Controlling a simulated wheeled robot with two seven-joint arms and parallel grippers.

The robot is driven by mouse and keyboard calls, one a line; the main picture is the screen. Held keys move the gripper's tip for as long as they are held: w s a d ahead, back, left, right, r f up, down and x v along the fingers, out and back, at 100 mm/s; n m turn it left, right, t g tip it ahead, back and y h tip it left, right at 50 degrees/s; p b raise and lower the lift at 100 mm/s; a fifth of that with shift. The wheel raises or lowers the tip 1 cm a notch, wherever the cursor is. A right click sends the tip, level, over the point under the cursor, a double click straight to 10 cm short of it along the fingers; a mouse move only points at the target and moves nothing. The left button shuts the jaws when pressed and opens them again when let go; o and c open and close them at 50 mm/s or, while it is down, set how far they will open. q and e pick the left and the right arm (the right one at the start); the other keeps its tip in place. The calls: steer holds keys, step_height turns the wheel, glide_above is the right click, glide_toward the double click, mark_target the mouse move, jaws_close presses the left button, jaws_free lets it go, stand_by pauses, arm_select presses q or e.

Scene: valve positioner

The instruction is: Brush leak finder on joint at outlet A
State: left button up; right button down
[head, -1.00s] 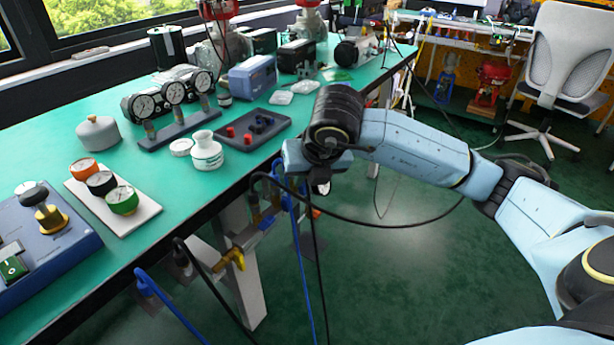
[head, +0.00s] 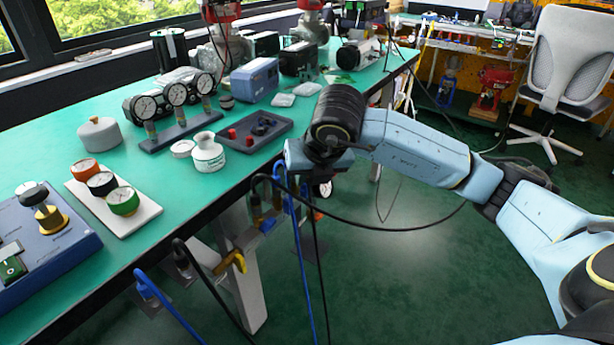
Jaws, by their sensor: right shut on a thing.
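My right gripper (head: 303,158) hangs at the bench's front edge, right of a dark tray. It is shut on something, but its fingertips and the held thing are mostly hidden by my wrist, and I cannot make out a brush. A small white open jar (head: 207,154) stands on the bench, left of the gripper and apart from it. A round white lid (head: 183,148) lies beside the jar. A blue-grey boxed device (head: 255,80) stands farther back. I cannot tell which joint is outlet A. My left gripper is out of view.
A dark tray (head: 281,127) with red and dark small parts lies behind the jar. Black and blue hoses (head: 302,250) hang below the bench edge.

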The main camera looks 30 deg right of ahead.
steer(key=shift+a, duration=0.15)
stand_by(0.8)
steer(key=s+r, duration=0.1)
steer(key=s+r+p, duration=0.1)
steer(key=s, duration=0.1)
steer(key=s+a+r+p, duration=0.1)
steer(key=shift+s+a+r, duration=0.1)
steer(key=shift+s, duration=0.2)
stand_by(0.5)
stand_by(0.4)
